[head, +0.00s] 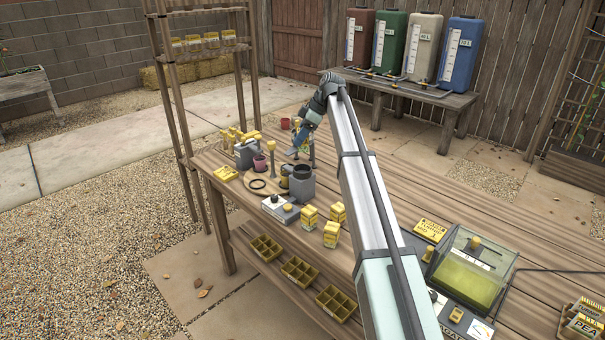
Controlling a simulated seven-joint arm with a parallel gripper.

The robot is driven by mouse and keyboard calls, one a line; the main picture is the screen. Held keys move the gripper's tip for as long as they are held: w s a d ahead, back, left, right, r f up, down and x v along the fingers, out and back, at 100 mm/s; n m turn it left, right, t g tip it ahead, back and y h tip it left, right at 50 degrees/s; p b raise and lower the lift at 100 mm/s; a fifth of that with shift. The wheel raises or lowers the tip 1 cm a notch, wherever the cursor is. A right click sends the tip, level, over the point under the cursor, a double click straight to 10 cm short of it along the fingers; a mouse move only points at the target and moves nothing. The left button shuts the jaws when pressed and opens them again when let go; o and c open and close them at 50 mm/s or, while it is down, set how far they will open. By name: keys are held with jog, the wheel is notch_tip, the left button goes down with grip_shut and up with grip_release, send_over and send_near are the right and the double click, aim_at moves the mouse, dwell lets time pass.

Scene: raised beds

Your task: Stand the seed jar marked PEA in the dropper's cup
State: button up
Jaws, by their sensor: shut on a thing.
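My gripper (300,147) is over the far part of the bench, beyond the grey cup-like vessel. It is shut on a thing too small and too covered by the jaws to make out. Several seed jars with yellow labels (210,41) stand on the upper rack shelf at the left; their words are too small to read. I cannot tell which jar is marked PEA. A grey open-topped vessel (301,186) stands on the bench near a round wooden board; I cannot tell whether it is the dropper's cup.
A clear-lidded case (467,268) is at right. A packet at the lower right reads PEA (584,327). Coloured tanks (457,52) stand behind. My arm crosses the bench and hides part of it.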

jog(key=shift+a+f, duration=0.1)
jog(key=shift+a, duration=0.05)
jog(key=shift+f, duration=4.7)
jog(key=shift+f, duration=0.1)
jog(key=o, duration=1.1)
jog(key=v, duration=1.2)
jog(key=shift+w, duration=0.1)
